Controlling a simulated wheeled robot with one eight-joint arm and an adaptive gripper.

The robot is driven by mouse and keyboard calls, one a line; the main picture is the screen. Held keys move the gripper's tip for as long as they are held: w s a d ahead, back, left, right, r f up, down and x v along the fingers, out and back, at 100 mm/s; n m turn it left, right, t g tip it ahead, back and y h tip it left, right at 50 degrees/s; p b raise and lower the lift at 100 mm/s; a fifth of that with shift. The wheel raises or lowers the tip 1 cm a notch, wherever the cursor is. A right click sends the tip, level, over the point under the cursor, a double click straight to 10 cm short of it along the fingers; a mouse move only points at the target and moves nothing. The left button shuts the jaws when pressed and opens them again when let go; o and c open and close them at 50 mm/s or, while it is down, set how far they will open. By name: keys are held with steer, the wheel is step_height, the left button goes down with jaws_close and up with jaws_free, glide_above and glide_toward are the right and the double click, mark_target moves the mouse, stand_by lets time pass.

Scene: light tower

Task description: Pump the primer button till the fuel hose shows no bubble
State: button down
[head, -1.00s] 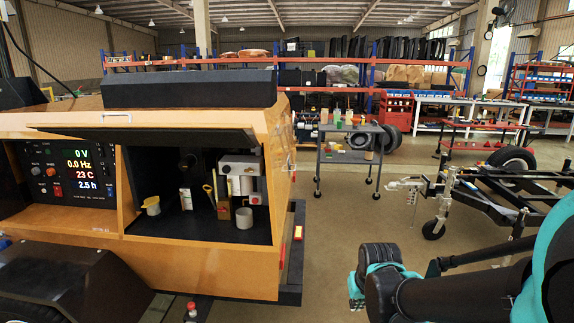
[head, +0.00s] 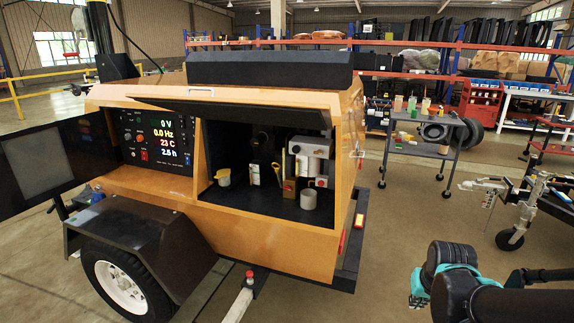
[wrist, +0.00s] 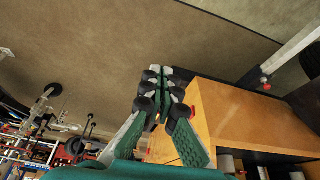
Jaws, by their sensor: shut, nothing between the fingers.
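The orange generator trailer (head: 265,234) stands left of centre with its side compartment open. Inside the dark compartment (head: 236,140), a grey-white unit (head: 308,152) is fixed at the right of the back wall. I cannot make out a primer button, a fuel hose or a bubble at this size. My gripper shows at the lower right in the head view (head: 419,293), outside the compartment and well to its right. In the wrist view (wrist: 163,80) its green-and-black fingers are together and empty, in front of the trailer's orange corner.
A grey cup (head: 308,199), a yellow cup (head: 223,177) and a white container (head: 254,173) stand in the compartment. A raised lid (head: 240,112) overhangs it. A grey cart (head: 432,153) is behind; open floor lies right.

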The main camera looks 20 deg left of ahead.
steer(key=w+r+n+t+h, duration=0.1)
steer(key=w+r+n+t, duration=0.25)
steer(key=w+r, duration=0.4)
steer(key=w+r+n+t+h, duration=0.2)
steer(key=w+r+t, duration=0.2)
steer(key=w, duration=0.7)
steer(key=w+a+r+n+t+y, duration=0.2)
steer(key=w+a+r+n+t, duration=0.15)
steer(key=w+a+r, duration=0.25)
steer(key=w+a+r+n+t+y, duration=0.1)
steer(key=w+a+r+n+y, duration=0.2)
steer(key=a, duration=0.4)
steer(key=w+a+r+n+t+y, duration=0.1)
steer(key=a+r+n+y, duration=0.2)
steer(key=a+n, duration=0.35)
steer(key=s+a+n+g+y, duration=0.2)
steer(key=a+n+y, duration=0.4)
steer(key=a, duration=0.9)
steer(key=shift+a+f+n+g+y, duration=0.15)
steer(key=shift+f+n+g+y, duration=0.2)
steer(key=shift+n+g, duration=0.4)
glide_toward(293, 150)
steer(key=a, duration=0.4)
steer(key=shift+w+d, duration=0.1)
steer(key=shift+w, duration=2.05)
